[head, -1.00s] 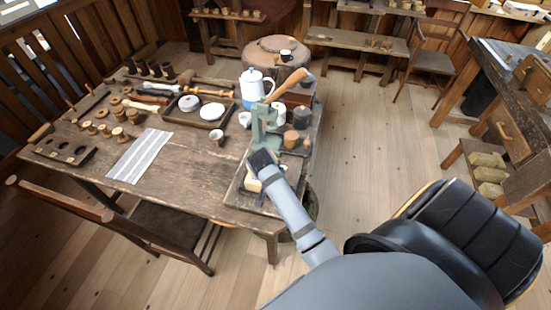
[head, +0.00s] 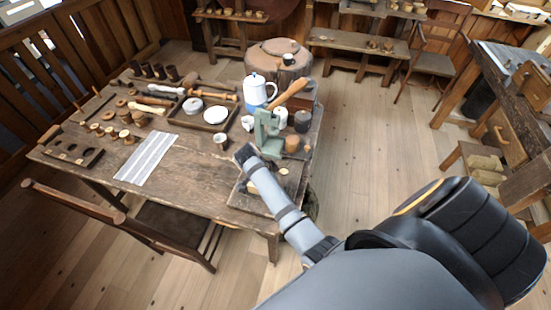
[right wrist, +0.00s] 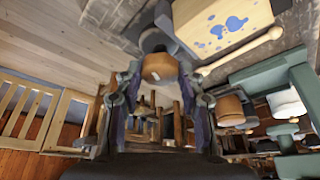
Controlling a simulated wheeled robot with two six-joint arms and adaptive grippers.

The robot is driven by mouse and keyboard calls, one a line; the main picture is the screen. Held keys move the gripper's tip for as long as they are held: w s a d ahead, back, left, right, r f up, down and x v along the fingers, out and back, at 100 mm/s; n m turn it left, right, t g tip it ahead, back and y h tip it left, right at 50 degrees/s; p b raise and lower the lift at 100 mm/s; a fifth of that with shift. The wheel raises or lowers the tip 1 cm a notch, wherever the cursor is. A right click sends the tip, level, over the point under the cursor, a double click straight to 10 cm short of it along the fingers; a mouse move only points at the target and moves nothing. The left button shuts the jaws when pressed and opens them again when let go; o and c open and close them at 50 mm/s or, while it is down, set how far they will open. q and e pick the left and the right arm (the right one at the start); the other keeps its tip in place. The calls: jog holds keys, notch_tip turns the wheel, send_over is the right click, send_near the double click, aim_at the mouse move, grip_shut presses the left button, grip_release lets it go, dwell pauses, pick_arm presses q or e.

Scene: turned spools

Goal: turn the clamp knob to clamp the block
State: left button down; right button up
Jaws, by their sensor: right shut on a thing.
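The pale block (right wrist: 222,22) with blue spots shows at the top of the right wrist view, by the dark metal of the clamp. The rounded orange-brown clamp knob (right wrist: 160,68) is between the two fingers of my right gripper (right wrist: 160,88), which is shut on it. In the head view my right gripper (head: 245,154) is over the front right of the table; my arm hides the knob and most of the clamp there. My left gripper is not in view.
A green press (head: 265,132) with a wooden handle stands just behind my right gripper. A white cup (head: 220,138), a tray (head: 178,116) and a striped cloth (head: 146,158) lie to the left. A pale wooden stick (right wrist: 240,50) lies beside the block.

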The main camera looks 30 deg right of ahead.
dwell(0.3)
jog(key=o, duration=1.2)
jog(key=shift+c, duration=0.2)
jog(key=shift+r, duration=0.15)
notch_tip(320, 180, up, 10)
jog(key=shift+f, duration=0.2)
